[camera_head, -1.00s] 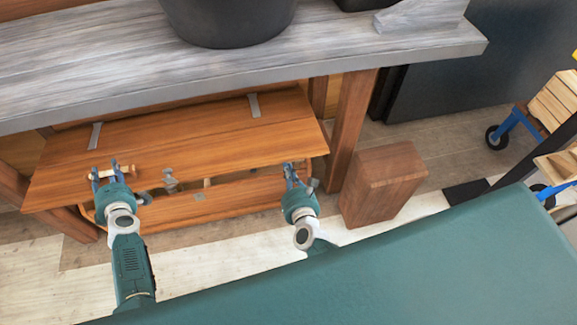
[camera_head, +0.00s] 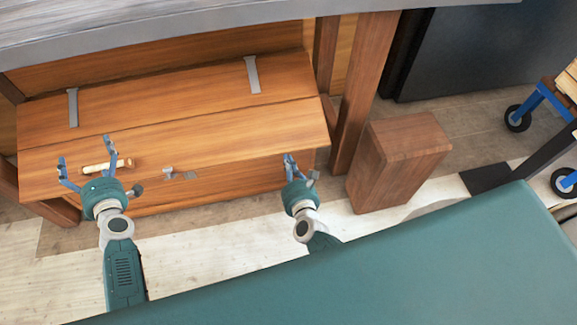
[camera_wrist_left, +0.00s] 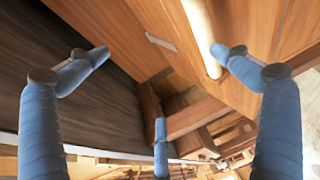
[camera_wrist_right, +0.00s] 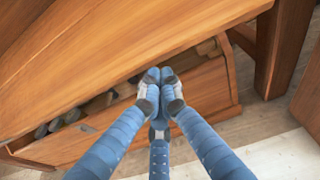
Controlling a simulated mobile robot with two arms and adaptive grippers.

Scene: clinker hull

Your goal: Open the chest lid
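The wooden chest (camera_head: 235,181) stands under the bench. Its lid (camera_head: 215,140) has two grey straps towards the back and a small metal latch (camera_head: 168,173) at the front. The right wrist view shows the lid (camera_wrist_right: 100,55) raised a little, with a dark gap and several objects inside. My right gripper (camera_head: 290,160) is shut at the lid's front edge near the right end; its fingertips (camera_wrist_right: 160,77) meet, apparently empty. My left gripper (camera_head: 86,158) is wide open near the lid's front left. A pale wooden bar (camera_head: 97,167) lies near its fingers; I cannot tell whether it is fixed.
The grey bench top (camera_head: 200,30) overhangs the chest's back. A bench leg (camera_head: 365,90) and a brown wooden block (camera_head: 398,160) stand right of the chest. A blue-framed cart (camera_head: 545,100) is farther right. Pale floor lies in front.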

